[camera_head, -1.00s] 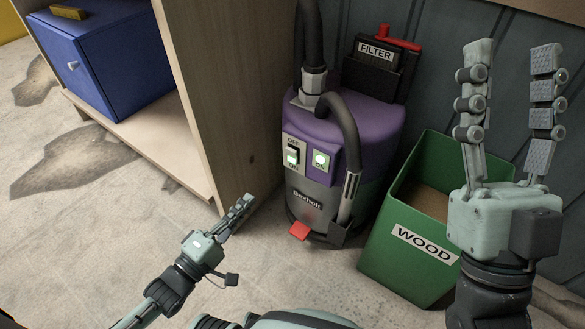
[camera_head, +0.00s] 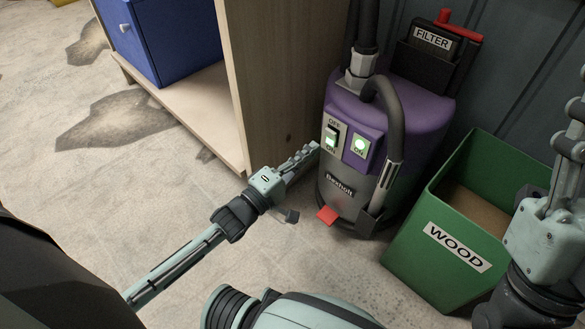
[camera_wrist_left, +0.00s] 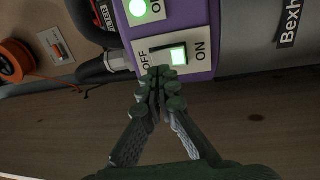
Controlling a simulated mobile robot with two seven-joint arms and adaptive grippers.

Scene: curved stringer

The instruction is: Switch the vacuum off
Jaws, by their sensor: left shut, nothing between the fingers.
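The vacuum (camera_head: 425,120) stands upright on the floor, with a purple top and grey lower body. Its rocker switch (camera_head: 332,137) sits on a white plate marked OFF above and ON below; the ON end glows green. The switch also shows in the left wrist view (camera_wrist_left: 178,55). A round green ON light (camera_head: 360,146) is lit beside it. My left gripper (camera_head: 314,150) is shut and empty, its tips just left of and below the switch. In the left wrist view its tips (camera_wrist_left: 162,74) overlap the plate's edge; I cannot tell whether they touch. My right gripper (camera_head: 570,190) is partly cut off.
A wooden cabinet panel (camera_head: 255,80) stands close on the left of my left gripper. A green WOOD bin (camera_head: 420,260) is right of the vacuum. A black hose (camera_head: 390,110) curves down the vacuum's front. Open floor lies to the left.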

